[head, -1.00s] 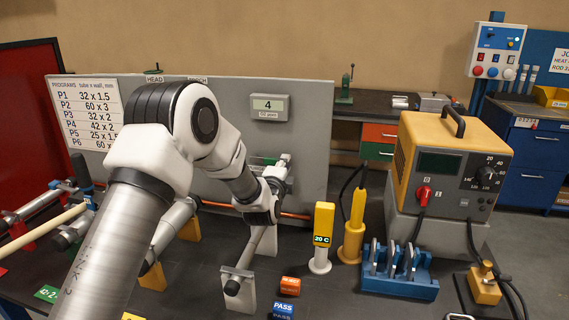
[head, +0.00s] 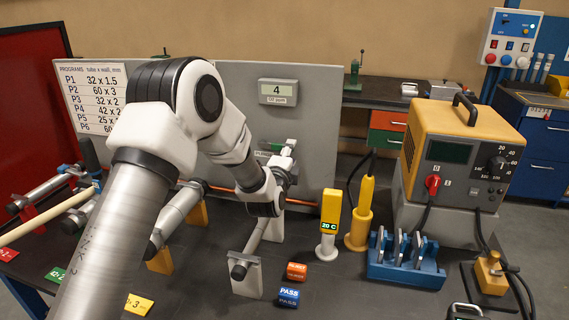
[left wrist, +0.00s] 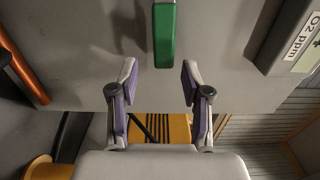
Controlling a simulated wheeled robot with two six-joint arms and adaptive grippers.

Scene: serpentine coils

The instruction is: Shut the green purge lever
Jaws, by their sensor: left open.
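The green purge lever (left wrist: 165,35) shows in the left wrist view at the top centre, against the grey panel (left wrist: 220,45). Its upper part runs out of the frame. My left gripper (left wrist: 158,80) is open, its two purple-padded fingers spread apart below the lever's end, one to each side of it. Nothing is between the fingers. In the head view my left gripper (head: 287,158) is up close to the panel, below the display reading 4. A small green patch shows beside it there; I cannot tell whether it is the lever.
The O2 ppm display (head: 278,92) sits on the panel above the gripper and at the wrist view's right edge. A yellow 20 C post (head: 330,210), a blue clamp rack (head: 405,262) and a yellow power unit (head: 455,155) stand to the right.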

